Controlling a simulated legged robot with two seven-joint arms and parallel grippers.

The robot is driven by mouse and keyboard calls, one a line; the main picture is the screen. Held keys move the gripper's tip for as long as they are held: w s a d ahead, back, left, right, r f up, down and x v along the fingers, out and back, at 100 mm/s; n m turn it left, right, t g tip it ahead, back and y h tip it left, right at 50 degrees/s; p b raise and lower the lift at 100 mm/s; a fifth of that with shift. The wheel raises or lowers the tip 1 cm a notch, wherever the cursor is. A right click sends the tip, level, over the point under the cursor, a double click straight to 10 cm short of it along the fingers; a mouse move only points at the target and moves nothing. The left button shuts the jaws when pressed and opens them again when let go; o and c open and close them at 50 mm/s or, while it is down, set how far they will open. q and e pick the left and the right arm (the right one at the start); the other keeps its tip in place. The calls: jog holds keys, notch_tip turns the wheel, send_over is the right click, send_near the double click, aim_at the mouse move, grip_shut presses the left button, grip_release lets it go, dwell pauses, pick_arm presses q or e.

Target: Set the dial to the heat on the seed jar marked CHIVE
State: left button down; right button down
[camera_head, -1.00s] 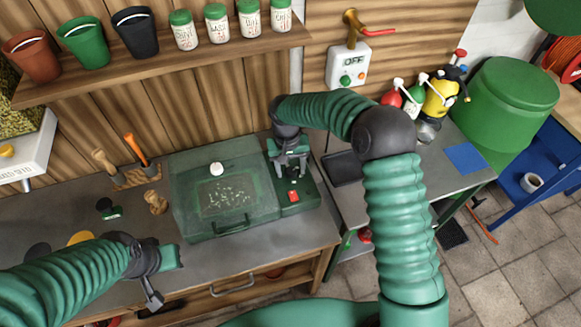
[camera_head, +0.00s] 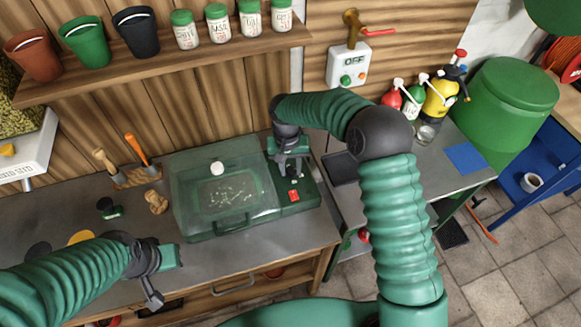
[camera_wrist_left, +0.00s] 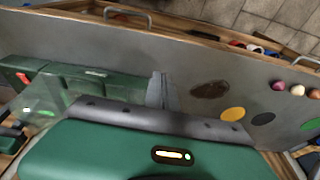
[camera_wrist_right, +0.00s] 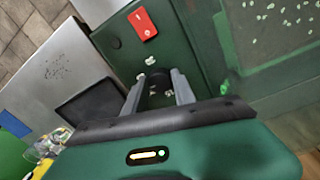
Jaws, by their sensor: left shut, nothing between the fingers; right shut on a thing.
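The seed jars (camera_head: 218,23) with green lids stand on the wall shelf. Their handwritten labels are too small for me to read surely, so I cannot tell which says CHIVE. The green heated seed tray with a clear lid (camera_head: 225,190) sits on the bench, its control panel at its right end. My right gripper (camera_head: 290,170) reaches down over that panel and is shut on the black dial (camera_wrist_right: 158,78), seen between its fingers in the right wrist view. White marks show beside the dial; its setting is unclear. My left gripper (camera_head: 173,256) is shut and empty above the bench's front.
A red switch (camera_head: 293,196) lies on the panel in front of the dial. Hand tools (camera_head: 137,149) and a small brown figure (camera_head: 156,202) stand left of the tray. A wall box reading OFF (camera_head: 348,67) hangs behind. Spray bottles (camera_head: 440,97) stand on the right table.

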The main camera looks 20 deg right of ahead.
jog(key=m, duration=0.4)
jog(key=m+p, duration=0.1)
jog(key=m, duration=0.3)
jog(key=shift+w+m+p, duration=0.15)
jog(key=shift+m+p, duration=0.15)
jog(key=m+p, duration=0.1)
jog(key=m, duration=0.3)
jog(key=shift+r, duration=0.1)
jog(key=shift+w+m+y+p, duration=0.1)
jog(key=shift+m+y+p, duration=0.4)
jog(key=shift+m, duration=1.6)
jog(key=c, duration=1.4)
grip_release()
jog(key=o, duration=0.4)
jog(key=shift+c, duration=0.2)
